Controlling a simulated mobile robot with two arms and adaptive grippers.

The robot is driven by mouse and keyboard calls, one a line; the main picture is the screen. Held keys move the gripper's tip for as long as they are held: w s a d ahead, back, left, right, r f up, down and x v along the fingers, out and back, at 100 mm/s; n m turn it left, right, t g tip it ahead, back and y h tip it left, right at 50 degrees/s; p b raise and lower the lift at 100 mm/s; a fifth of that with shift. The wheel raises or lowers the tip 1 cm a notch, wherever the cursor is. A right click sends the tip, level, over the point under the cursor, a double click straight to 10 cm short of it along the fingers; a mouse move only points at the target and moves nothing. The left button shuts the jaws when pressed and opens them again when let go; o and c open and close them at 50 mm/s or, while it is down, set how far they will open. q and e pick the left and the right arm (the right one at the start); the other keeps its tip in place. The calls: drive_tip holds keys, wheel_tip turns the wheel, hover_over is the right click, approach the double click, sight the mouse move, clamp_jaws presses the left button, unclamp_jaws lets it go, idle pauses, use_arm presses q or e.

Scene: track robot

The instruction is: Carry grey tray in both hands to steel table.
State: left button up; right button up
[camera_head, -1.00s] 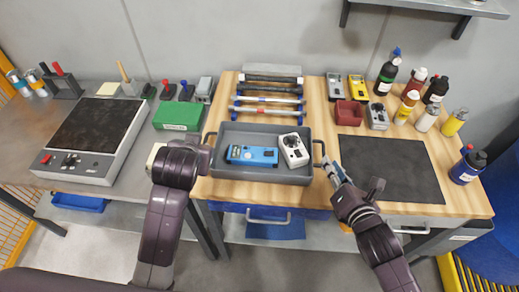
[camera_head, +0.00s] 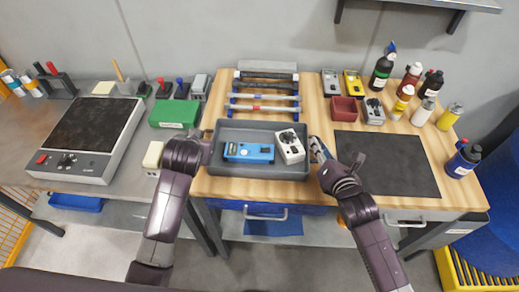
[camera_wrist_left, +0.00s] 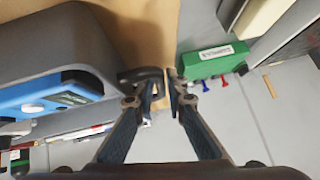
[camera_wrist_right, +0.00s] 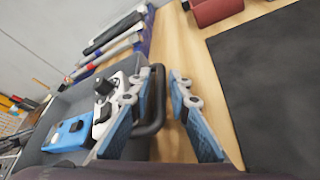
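The grey tray (camera_head: 262,174) sits on the wooden bench top, with a blue device (camera_head: 248,152) and a white device (camera_head: 291,146) in it. My left gripper (camera_head: 209,150) is at the tray's left end, mostly hidden by my arm. In the left wrist view its fingers (camera_wrist_left: 165,90) are apart, close to the dark tray handle (camera_wrist_left: 140,75). My right gripper (camera_head: 317,146) is at the tray's right end. In the right wrist view its fingers (camera_wrist_right: 168,100) are open with the right handle (camera_wrist_right: 153,122) between them, beside the left finger. A grey metal-topped table (camera_head: 32,122) stands left.
A hot plate (camera_head: 88,139) and a green box (camera_head: 174,114) occupy the left table. A rack of rods (camera_head: 265,96) is behind the tray. A black mat (camera_head: 388,163) lies right of it, with bottles (camera_head: 403,102) and a red bin (camera_head: 345,109) behind.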

use_arm(q)
drive_tip(key=shift+c, duration=0.2)
clamp_jaws()
use_arm(e)
clamp_jaws()
